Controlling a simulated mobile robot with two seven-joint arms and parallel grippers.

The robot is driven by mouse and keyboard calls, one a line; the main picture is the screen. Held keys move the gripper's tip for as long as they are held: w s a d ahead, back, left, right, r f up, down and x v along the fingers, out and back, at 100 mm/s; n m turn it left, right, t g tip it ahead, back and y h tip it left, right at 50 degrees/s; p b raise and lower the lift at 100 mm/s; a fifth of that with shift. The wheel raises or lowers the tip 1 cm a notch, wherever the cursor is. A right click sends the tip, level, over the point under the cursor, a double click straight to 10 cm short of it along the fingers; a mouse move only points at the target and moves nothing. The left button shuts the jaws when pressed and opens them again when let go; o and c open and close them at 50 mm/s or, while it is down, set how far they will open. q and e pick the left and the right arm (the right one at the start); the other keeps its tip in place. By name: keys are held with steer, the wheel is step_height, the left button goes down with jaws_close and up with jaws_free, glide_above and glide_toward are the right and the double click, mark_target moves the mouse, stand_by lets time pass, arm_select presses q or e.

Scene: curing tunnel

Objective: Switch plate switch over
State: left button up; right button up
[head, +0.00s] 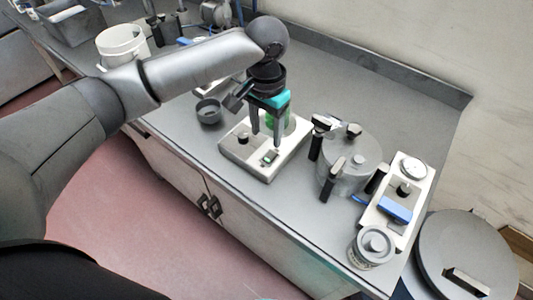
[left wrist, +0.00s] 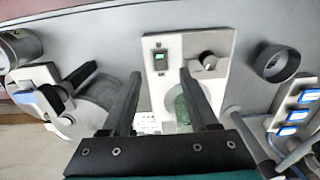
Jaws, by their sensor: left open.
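In the left wrist view, the switch (left wrist: 160,59) glows green in a dark frame, left of the knob (left wrist: 207,60). A vessel with green contents (head: 273,120) is on the unit, partly hidden by my gripper. My left gripper (head: 266,139) points down over the unit, open and empty. In the left wrist view, the switch lies ahead of the gap between its fingertips (left wrist: 160,74). I cannot tell whether they touch the panel.
A grey lidded pot (head: 345,172) with black clamps stands close right of the unit. Beyond it are a white device (head: 417,188) with a blue part and a small tin (head: 371,249). A small grey bowl (head: 208,111) is to the left. A white bucket (head: 122,45) stands farther left.

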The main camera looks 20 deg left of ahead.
mark_target(267, 160)
arm_select(q)
step_height(267, 160, down, 8)
steer(key=shift+f+b, duration=0.2)
steer(key=shift+b, duration=0.45)
jaws_close()
